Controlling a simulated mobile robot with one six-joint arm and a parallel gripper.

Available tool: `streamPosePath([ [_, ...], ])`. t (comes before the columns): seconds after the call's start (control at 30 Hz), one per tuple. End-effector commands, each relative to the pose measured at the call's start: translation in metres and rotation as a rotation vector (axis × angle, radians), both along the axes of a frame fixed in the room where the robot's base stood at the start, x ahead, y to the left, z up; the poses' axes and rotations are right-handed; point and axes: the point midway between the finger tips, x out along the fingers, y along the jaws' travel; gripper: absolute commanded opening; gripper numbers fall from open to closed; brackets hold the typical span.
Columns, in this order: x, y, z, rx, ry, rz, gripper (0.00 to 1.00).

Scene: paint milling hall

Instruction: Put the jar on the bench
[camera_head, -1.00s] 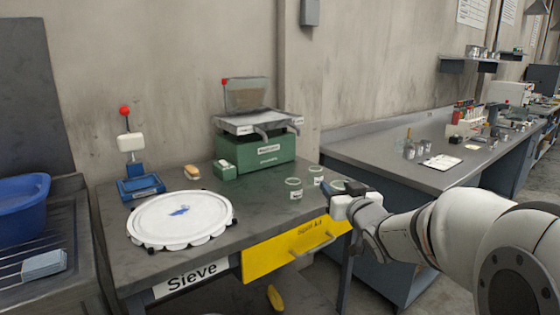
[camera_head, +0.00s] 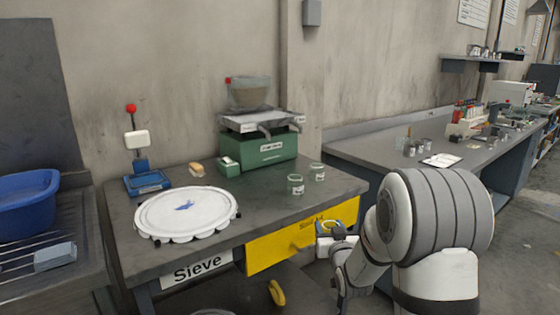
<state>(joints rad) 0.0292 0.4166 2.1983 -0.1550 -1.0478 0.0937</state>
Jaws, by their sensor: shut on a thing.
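My gripper (camera_head: 332,238) is shut on a small jar (camera_head: 326,227), whose round rim shows between the jaws. In the picture the jar overlaps the right end of the yellow drawer front, below the line of the bench top. My gripper and wrist hide most of it. The dark grey bench (camera_head: 255,208) carries a "Sieve" label on its front. Two similar greenish jars, a nearer one (camera_head: 296,185) and a farther one (camera_head: 317,172), stand upright on its right part. A second, long grey bench (camera_head: 400,160) runs along the wall to the right.
The yellow drawer (camera_head: 290,243) is below the top. Bare bench top lies around the two jars.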

Motion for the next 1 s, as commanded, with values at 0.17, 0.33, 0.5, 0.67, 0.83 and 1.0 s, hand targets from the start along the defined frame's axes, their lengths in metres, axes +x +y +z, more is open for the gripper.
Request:
streamPosePath([
  [0.17,0.006,-0.004,-0.059,0.0,0.007,-0.076,0.23],
  [0.33,0.0,-0.007,-0.069,-0.001,0.004,-0.109,0.23],
  [0.5,-0.017,-0.007,-0.073,-0.001,0.006,-0.107,0.23],
  [0.67,-0.037,-0.007,-0.076,-0.001,0.007,-0.107,0.23],
  [0.83,-0.055,-0.007,-0.078,-0.001,0.003,-0.106,0.23],
  [1.0,-0.065,-0.007,-0.08,0.0,0.001,-0.106,0.23],
])
